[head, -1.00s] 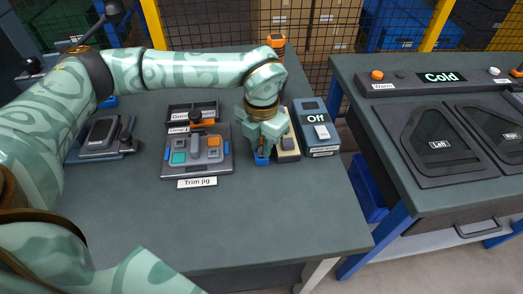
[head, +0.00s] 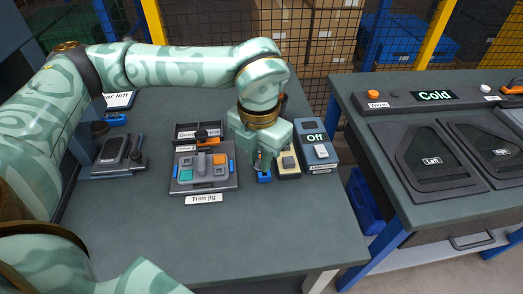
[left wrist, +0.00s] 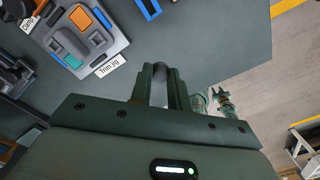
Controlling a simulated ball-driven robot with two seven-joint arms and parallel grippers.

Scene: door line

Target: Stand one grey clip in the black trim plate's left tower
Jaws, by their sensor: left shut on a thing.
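My left gripper (head: 262,165) is shut on a small grey piece, which looks like a grey clip; its rounded grey tip (left wrist: 160,70) shows between the fingers in the left wrist view. In the head view the gripper is just above and behind a small blue holder (head: 264,178), right of the trim jig (head: 204,187). The jig carries teal and orange pads and a light grey middle part; it also shows upper left in the left wrist view (left wrist: 112,48). I cannot clearly tell the black trim plate or its left tower apart from the jig.
A cream box (head: 289,166) and a blue-grey box reading Off (head: 320,152) stand close right of the gripper. Dark bins (head: 186,132) lie behind the jig. A dark device (head: 118,150) is at the left. The table front is clear. Another table holds door panels (head: 432,160).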

